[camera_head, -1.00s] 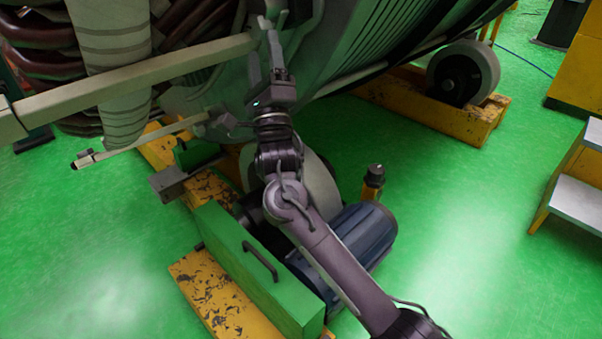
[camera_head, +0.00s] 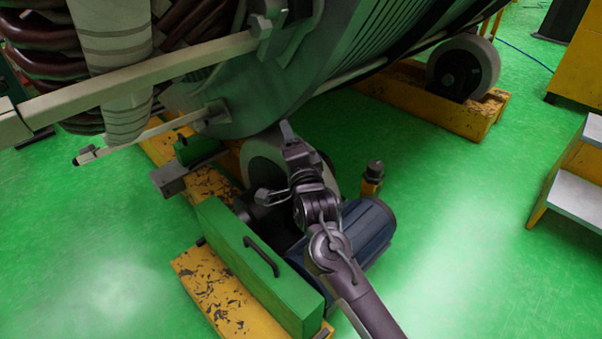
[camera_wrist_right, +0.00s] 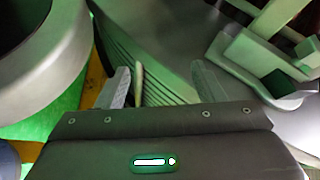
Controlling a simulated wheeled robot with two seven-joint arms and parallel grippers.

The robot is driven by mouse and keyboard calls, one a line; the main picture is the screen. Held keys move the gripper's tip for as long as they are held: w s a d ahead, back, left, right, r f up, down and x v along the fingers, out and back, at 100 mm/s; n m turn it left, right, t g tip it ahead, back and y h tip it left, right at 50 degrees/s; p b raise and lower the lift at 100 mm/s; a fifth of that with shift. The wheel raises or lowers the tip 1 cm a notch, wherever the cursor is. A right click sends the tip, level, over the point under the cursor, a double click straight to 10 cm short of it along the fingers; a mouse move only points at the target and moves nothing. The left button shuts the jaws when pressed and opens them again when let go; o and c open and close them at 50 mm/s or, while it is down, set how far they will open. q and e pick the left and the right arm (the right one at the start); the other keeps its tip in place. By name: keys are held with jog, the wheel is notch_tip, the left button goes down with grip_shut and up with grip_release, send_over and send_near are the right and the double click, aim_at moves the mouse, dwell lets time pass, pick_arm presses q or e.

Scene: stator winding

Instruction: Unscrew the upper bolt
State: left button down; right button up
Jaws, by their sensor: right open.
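The upper bracket (camera_head: 270,28) holds the end of a long pale bar (camera_head: 150,72) against the big stator (camera_head: 285,90). A small blocky piece at its face (camera_head: 262,26) may be the upper bolt's head; it is too small to tell. My right gripper (camera_head: 287,138) is well below this bracket, in front of the stator's lower edge and the roller. In the wrist view, its two fingers (camera_wrist_right: 163,84) are apart. A thin pale piece (camera_wrist_right: 139,84) shows between them, close to the left finger; I cannot tell what it is. My left gripper is out of view.
A lower bracket (camera_head: 214,114) carries a thinner rod (camera_head: 140,137) sticking out to the left. Below are a green box (camera_head: 255,270), a blue motor (camera_head: 365,235) and a yellow base (camera_head: 205,285). Yellow steps (camera_head: 570,185) stand at right. Green floor is free between motor and steps.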

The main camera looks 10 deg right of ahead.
jog(key=s+d+f+n+g, duration=0.1)
jog(key=s+f+n+g, duration=0.2)
jog(key=f, duration=0.3)
jog(key=shift+s+d+f, duration=0.2)
jog(key=shift+d+f, duration=0.15)
jog(key=shift+f, duration=0.05)
jog(key=shift+r+p, duration=0.1)
jog(key=shift+p, duration=0.2)
